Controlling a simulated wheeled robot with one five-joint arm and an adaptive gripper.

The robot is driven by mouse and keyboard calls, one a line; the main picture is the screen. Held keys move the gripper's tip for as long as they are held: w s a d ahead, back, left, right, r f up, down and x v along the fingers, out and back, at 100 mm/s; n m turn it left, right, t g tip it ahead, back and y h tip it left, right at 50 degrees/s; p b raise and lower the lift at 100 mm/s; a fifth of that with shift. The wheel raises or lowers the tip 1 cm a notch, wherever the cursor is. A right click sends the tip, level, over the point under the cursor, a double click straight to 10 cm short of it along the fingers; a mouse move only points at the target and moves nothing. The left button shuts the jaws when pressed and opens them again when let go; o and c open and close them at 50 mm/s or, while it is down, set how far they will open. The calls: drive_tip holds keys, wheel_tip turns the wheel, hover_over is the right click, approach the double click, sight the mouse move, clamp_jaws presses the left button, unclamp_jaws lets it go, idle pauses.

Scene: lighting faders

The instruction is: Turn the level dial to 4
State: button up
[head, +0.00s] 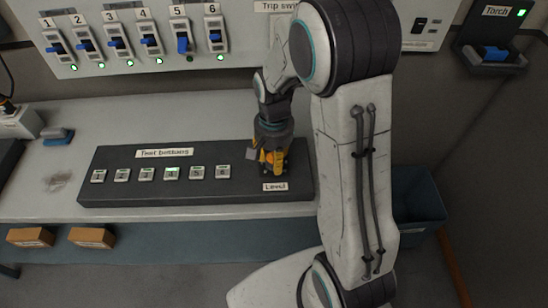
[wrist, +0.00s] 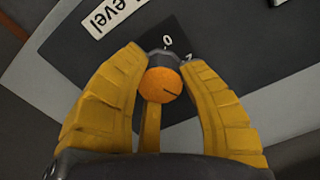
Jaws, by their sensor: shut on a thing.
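The level dial is an orange-topped knob with a dark pointer line (wrist: 161,86) in the wrist view. It sits on the dark panel beside the "Level" label, which also shows in the head view (head: 275,187). My gripper (wrist: 166,62) has its yellow fingers shut on the dial, one on each side. The pointer line slants to the lower right in the wrist view. A "0" and part of another mark show past the dial; the other marks are hidden. In the head view my gripper (head: 270,160) is down at the panel's right end and covers the dial.
A row of test buttons (head: 172,173) lies left of the dial, with button 4 lit green. Several blue-handled switches (head: 182,42) are on the wall panel behind. A torch holder (head: 494,54) is at the upper right. A blue bin (head: 420,205) stands right of the bench.

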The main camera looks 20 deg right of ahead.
drive_tip(key=shift+s+f, duration=0.1)
drive_tip(key=shift+s, duration=0.05)
drive_tip(key=o, duration=1.2)
wheel_tip(320, 180, up, 12)
drive_tip(key=shift+r, duration=0.1)
idle(0.5)
